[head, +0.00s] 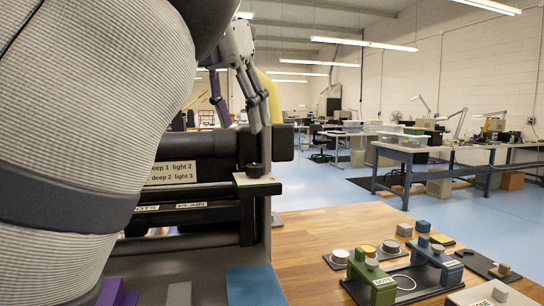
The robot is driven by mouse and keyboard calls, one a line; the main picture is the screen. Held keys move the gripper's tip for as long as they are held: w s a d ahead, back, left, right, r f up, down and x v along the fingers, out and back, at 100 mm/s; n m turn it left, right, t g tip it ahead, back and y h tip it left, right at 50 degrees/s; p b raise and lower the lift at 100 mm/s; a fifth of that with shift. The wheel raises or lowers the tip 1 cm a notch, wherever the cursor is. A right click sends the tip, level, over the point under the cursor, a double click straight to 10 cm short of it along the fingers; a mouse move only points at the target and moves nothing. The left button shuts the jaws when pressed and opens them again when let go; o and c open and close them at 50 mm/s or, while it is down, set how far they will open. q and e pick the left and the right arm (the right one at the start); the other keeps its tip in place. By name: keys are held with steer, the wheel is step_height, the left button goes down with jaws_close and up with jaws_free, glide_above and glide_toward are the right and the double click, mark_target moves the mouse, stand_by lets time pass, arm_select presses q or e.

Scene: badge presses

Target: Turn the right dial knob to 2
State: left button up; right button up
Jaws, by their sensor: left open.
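A small dark dial knob (255,170) sits on a pale plate (258,185) at the right end of a dark machine. Its pointer and any numbers around it are too small to read. My left gripper (244,126) is open above the knob, with its fingers pointing down. I cannot tell whether a fingertip touches the knob. My left arm fills the left of the view and hides much of the machine, including any other knob. My right gripper is not in view.
A wooden table (310,230) holds a green press (372,280), a blue press (437,265) and small parts. Blue floor and workbenches lie beyond.

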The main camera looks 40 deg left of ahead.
mark_target(255, 165)
arm_select(q)
steer(key=x, duration=0.9)
steer(key=shift+w, duration=0.1)
steer(key=c, duration=1.2)
